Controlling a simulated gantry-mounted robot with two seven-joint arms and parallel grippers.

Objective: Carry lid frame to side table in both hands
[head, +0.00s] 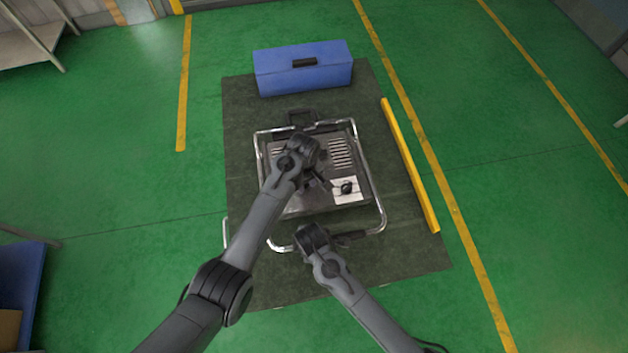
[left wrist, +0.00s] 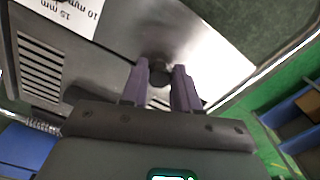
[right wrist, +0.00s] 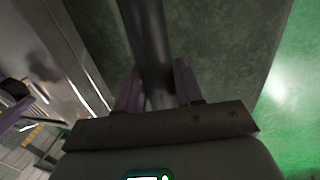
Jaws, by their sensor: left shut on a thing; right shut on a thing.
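The lid frame appears to be the bright metal tube frame (head: 382,205) around a grey panelled unit with slots (head: 340,150); I cannot tell whether frame and unit are joined. My left gripper (head: 322,182) is over the unit's face. In the left wrist view its fingers (left wrist: 160,88) are shut on a small dark round knob (left wrist: 158,70) on the metal plate. My right gripper (head: 332,238) is at the frame's near side. In the right wrist view its fingers (right wrist: 158,90) are shut on a dark round bar (right wrist: 147,35). My left arm hides part of the unit.
A blue toolbox (head: 303,78) stands at the back of the dark mat (head: 245,115). A yellow bar (head: 410,165) lies along the mat's right side. A white label with a black knob (head: 347,188) is on the unit. Open green floor (head: 120,130) lies left and right.

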